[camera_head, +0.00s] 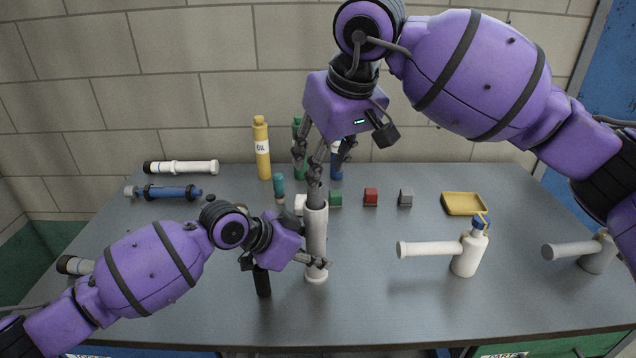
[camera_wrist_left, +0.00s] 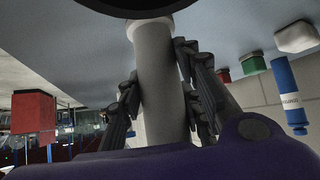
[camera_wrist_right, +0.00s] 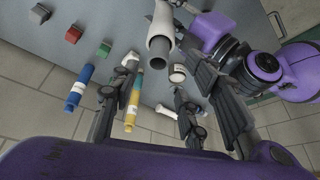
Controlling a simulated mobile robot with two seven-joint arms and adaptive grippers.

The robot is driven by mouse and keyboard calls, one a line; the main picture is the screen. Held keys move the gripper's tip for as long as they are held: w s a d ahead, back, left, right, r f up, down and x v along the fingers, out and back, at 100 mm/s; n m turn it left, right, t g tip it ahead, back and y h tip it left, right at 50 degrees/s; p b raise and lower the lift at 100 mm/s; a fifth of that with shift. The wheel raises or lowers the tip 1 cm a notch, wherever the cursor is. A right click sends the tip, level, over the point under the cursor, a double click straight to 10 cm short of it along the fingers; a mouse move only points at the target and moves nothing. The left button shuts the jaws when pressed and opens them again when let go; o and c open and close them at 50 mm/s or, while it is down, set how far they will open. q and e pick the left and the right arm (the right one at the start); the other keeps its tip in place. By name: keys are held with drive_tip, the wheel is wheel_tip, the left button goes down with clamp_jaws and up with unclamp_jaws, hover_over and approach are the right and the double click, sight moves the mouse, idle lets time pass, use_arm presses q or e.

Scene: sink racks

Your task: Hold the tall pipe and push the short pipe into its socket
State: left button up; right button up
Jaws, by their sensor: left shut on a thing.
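The tall pipe (camera_head: 316,247) is pale grey and stands upright near the table's middle, with a white collar at its foot. My left gripper (camera_head: 318,262) is shut around its lower part; the left wrist view shows the pipe (camera_wrist_left: 158,85) between the fingers. My right gripper (camera_head: 318,168) is above the pipe's top, pointing down, with its fingers spread apart in the right wrist view (camera_wrist_right: 160,100). A narrower grey piece with a dark open end (camera_wrist_right: 160,50) shows at the pipe's top. It may be the short pipe; I cannot tell how deep it sits.
A yellow oil bottle (camera_head: 262,150), several small blocks, including a red one (camera_head: 370,197), and a yellow tray (camera_head: 463,203) stand behind. A black object (camera_head: 262,281) is close beside my left gripper. A white side-armed piece (camera_head: 428,248) is at right. The front right is clear.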

use_arm(q)
drive_tip(key=shift+s+a+f, duration=0.1)
drive_tip(key=shift+a+f, duration=0.05)
drive_tip(key=shift+f, duration=0.2)
use_arm(e)
drive_tip(key=shift+v, duration=2.05)
use_arm(q)
drive_tip(key=o, duration=1)
drive_tip(key=shift+c, duration=0.2)
drive_tip(key=shift+o, duration=0.9)
drive_tip(key=shift+r, duration=0.15)
